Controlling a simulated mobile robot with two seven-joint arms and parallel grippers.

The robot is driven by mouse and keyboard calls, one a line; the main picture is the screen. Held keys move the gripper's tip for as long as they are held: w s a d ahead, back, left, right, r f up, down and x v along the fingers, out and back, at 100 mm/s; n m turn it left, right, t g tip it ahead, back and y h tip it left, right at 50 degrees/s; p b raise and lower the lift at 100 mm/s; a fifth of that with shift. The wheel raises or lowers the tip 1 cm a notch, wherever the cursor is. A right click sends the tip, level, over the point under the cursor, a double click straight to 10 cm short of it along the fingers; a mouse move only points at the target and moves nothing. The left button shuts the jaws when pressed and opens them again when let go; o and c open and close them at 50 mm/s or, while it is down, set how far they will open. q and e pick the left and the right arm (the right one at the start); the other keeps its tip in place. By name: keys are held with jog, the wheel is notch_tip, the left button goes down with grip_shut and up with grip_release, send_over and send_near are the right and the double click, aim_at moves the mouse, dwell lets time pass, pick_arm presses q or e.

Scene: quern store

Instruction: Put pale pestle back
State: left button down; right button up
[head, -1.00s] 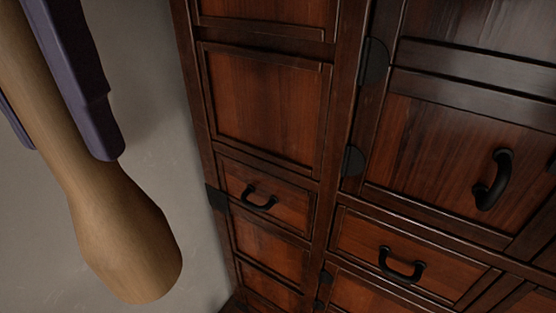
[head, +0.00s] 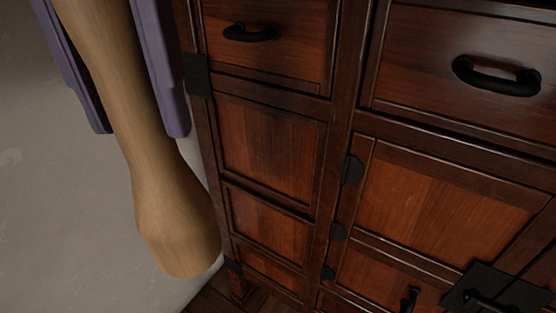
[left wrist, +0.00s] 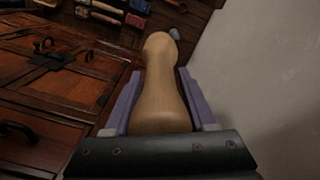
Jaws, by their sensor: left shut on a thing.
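The pale wooden pestle (head: 170,190) hangs with its thick rounded end down in the head view, at the left. My left gripper (head: 145,125) has its two purple fingers on either side of the pestle's narrower shaft and is shut on it. The pestle also shows in the left wrist view (left wrist: 160,95), between the purple fingers (left wrist: 158,103), its knobbed end pointing away from the gripper. The pestle's upper end is cut off by the head view's top edge. My right gripper is in neither view.
A dark red-brown wooden cabinet (head: 265,150) with black handles fills the right of the head view, close beside the pestle. A plain grey wall (head: 70,230) lies to the left. Several small tools (left wrist: 100,12) lie on the dark wooden floor in the left wrist view.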

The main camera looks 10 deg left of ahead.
pick_arm(q)
jog(key=w+d+f+b, duration=0.2)
jog(key=f+b, duration=2.3)
jog(key=f, duration=0.9)
jog(key=w+d+f+n+b, duration=0.1)
jog(key=w+d+f+b, duration=0.1)
jog(key=f+b, duration=2.4)
notch_tip(320, 180, down, 8)
jog(key=shift+f+n, duration=0.2)
jog(key=shift+n, duration=0.1)
jog(key=shift+w, duration=0.1)
jog(key=shift+f, duration=0.15)
jog(key=c, duration=0.7)
grip_release()
jog(key=shift+f+b, duration=0.1)
jog(key=shift+b, duration=0.25)
jog(key=o, duration=0.5)
